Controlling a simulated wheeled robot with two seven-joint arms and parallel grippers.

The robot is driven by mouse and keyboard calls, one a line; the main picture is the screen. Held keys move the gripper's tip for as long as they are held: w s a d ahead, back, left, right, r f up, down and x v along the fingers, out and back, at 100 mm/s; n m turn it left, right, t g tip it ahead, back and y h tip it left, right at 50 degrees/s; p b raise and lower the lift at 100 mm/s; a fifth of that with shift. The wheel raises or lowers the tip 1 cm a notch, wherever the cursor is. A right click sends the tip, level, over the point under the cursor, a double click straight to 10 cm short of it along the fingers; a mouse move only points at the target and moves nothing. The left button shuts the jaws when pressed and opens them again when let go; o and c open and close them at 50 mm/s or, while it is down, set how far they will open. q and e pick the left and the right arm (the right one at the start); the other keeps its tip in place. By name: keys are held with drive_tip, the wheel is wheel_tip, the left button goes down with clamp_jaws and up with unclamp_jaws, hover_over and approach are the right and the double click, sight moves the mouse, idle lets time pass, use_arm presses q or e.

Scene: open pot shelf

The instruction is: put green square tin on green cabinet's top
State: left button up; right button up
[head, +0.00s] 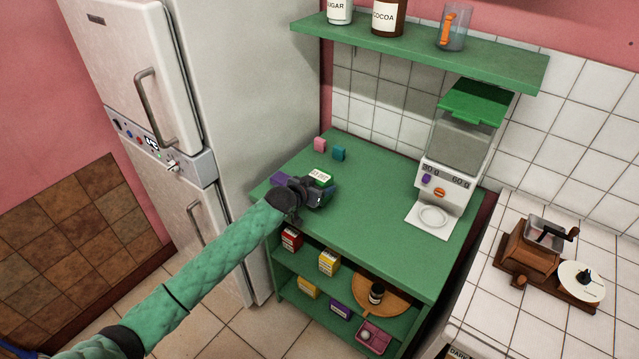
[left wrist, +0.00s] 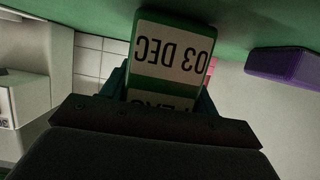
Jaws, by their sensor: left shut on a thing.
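The green square tin (head: 320,175) has a white label and is at the left part of the green cabinet's top (head: 375,205). My left gripper (head: 318,188) is shut on it, reaching in from the front left. In the left wrist view the tin (left wrist: 168,55) sits between the fingers, its label reading "03 DEC" upside down. There, the green cabinet top (left wrist: 235,18) runs along the upper edge, close to the tin. I cannot tell whether the tin touches it. My right gripper is not in view.
A purple tin (head: 280,179) stands just left of my left gripper. Pink (head: 320,144) and teal (head: 338,154) tins stand behind. A dispenser (head: 447,165) stands at the right end. The cabinet top's middle is clear. A wall shelf (head: 430,50) hangs above.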

use_arm(q)
drive_tip(key=shift+f, duration=0.1)
drive_tip(key=o, duration=1.3)
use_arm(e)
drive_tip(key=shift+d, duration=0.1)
use_arm(q)
drive_tip(key=shift+s, duration=0.1)
drive_tip(key=shift+s+a, duration=0.25)
drive_tip(key=shift+b+v, duration=0.5)
drive_tip(key=shift+v, duration=0.25)
drive_tip(key=shift+b+v, duration=1.3)
drive_tip(key=shift+v, duration=3.6)
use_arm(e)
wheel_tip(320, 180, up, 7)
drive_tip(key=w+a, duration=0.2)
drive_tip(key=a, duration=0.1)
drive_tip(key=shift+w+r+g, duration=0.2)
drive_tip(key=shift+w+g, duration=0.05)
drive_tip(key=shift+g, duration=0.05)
